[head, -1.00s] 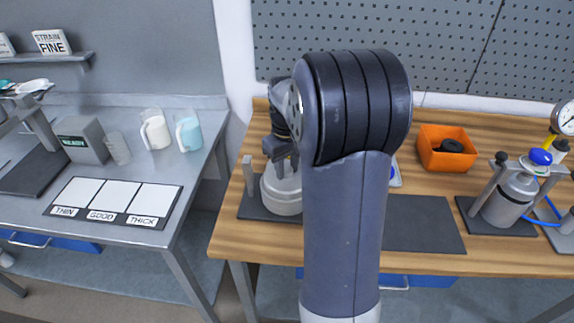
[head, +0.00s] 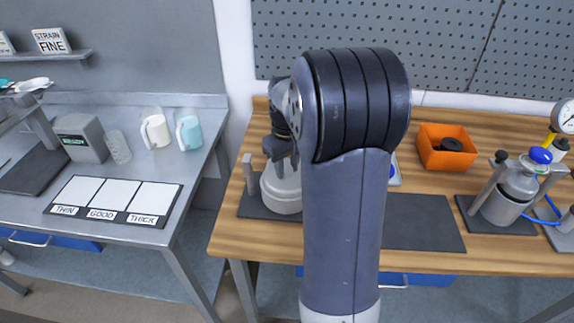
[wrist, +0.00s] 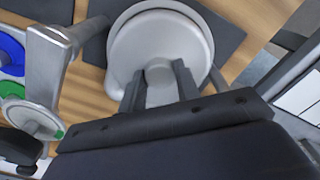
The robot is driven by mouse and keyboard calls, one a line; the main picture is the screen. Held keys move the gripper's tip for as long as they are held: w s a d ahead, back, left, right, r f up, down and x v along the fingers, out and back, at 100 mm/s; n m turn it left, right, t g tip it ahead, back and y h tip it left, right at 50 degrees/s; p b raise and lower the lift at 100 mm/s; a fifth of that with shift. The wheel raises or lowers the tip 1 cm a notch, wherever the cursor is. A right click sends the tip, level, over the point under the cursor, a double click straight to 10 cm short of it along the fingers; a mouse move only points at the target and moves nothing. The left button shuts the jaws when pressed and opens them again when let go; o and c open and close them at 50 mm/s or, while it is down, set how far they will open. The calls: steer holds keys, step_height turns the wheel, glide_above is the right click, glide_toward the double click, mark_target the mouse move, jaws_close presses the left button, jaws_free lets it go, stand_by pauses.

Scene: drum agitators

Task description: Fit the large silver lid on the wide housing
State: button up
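The large silver lid (wrist: 160,42) is a pale round disc with a knob (wrist: 159,72) in its middle, seen in the wrist view. It lies over the wide housing (wrist: 119,75), whose rim shows around it. I cannot tell whether it is fully seated. My gripper (wrist: 158,80) has one finger on each side of the knob and appears closed on it. In the head view, my gripper (head: 279,150) points down at the pale housing (head: 283,196) on a dark base. My arm hides part of the bench there.
A grey post (head: 248,175) stands left of the housing. An orange bin (head: 447,148) with dark parts, a bare dark mat (head: 420,222) and a silver canister (head: 508,197) are to the right. In the wrist view, a metal bracket (wrist: 50,62) and blue and green discs (wrist: 22,112) lie left.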

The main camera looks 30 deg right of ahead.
steer(key=o, duration=0.5)
step_height(320, 180, up, 11)
steer(key=shift+f, duration=0.1)
stand_by(0.3)
step_height(320, 180, down, 11)
steer(key=shift+r, duration=0.25)
stand_by(0.6)
steer(key=shift+r, duration=0.15)
